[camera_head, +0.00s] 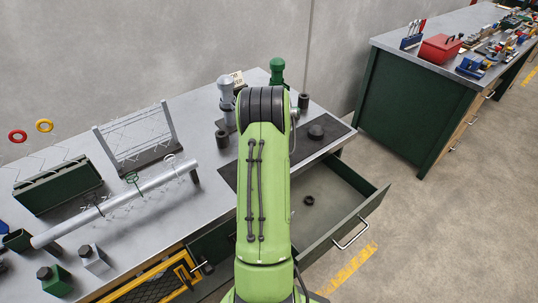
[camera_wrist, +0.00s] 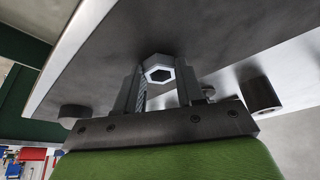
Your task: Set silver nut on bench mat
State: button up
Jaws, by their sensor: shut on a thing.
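The silver nut (camera_wrist: 158,69) is a bright hexagonal ring with a dark hole. In the wrist view it sits between the two fingers of my gripper (camera_wrist: 160,80), which is shut on it. The nut and gripper are hidden behind my green arm in the head view. The dark bench mat (camera_head: 338,129) lies flat at the right end of the grey bench, partly covered by my arm. I cannot tell how far the nut is from the mat.
A dark nut (camera_head: 315,132) lies on the mat. An open drawer (camera_head: 340,205) below holds another dark ring (camera_head: 309,201). Dark posts and a green-topped tool (camera_head: 277,70) stand behind the mat. A rack (camera_head: 135,137) and long tube (camera_head: 115,203) occupy the left bench.

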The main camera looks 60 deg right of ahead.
jog(key=o, duration=1.1)
jog(key=shift+f, duration=0.1)
jog(key=shift+c, duration=0.2)
